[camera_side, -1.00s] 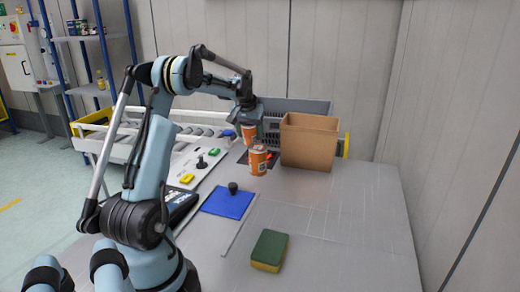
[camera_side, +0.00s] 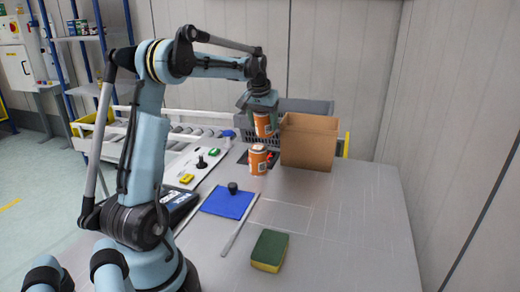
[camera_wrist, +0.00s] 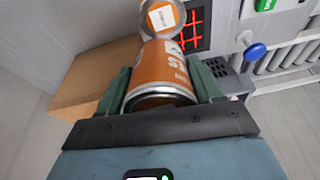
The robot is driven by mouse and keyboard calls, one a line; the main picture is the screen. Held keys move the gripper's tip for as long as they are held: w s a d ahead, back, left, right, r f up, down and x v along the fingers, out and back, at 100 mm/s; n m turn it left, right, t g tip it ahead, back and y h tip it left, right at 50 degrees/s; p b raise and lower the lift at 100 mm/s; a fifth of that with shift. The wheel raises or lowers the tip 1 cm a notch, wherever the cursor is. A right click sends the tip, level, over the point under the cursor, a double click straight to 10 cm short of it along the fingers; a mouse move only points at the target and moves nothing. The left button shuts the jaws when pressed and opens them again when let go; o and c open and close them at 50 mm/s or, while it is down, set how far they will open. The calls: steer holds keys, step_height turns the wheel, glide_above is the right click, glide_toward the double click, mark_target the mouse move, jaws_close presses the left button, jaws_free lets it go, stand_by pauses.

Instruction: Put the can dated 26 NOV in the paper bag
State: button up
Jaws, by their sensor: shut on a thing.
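My gripper (camera_side: 262,112) is shut on an orange can (camera_side: 263,125) and holds it upright in the air, left of the paper bag. The wrist view shows this can (camera_wrist: 162,72) between the two green fingers (camera_wrist: 160,90); its print is only partly readable. A second orange can (camera_side: 258,160) stands on the table below. In the wrist view the second can (camera_wrist: 162,17) shows a pale lid label too small to read. The brown open-topped paper bag (camera_side: 307,147) stands upright on the table; it also shows at the left of the wrist view (camera_wrist: 95,75). Its inside is hidden.
A grey crate (camera_side: 312,106) stands behind the bag. A blue cloth (camera_side: 226,203) with a small black knob, and a green-yellow sponge (camera_side: 270,248), lie in front. A dark panel with red lines (camera_wrist: 196,28) is beside the cans. The table's right side is clear.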

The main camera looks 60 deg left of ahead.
steer(key=w+d+r+m+h, duration=0.1)
steer(key=d+r+m, duration=0.1)
steer(key=d, duration=1)
steer(key=w+d+r+m, duration=0.1)
steer(key=d+m, duration=0.1)
steer(key=d, duration=0.9)
steer(key=s+d+m+h, duration=0.15)
steer(key=s+d, duration=0.25)
steer(key=d, duration=0.5)
steer(key=s+d+m+y, duration=0.1)
steer(key=s+d+m, duration=0.25)
steer(key=d, duration=0.55)
steer(key=a+n, duration=0.1)
steer(key=a, duration=0.6)
steer(key=shift+s+t, duration=0.35)
steer(key=shift+t, duration=0.05)
steer(key=shift+a+f+h, duration=0.1)
steer(key=shift+a+h, duration=0.05)
steer(key=shift+h, duration=0.1)
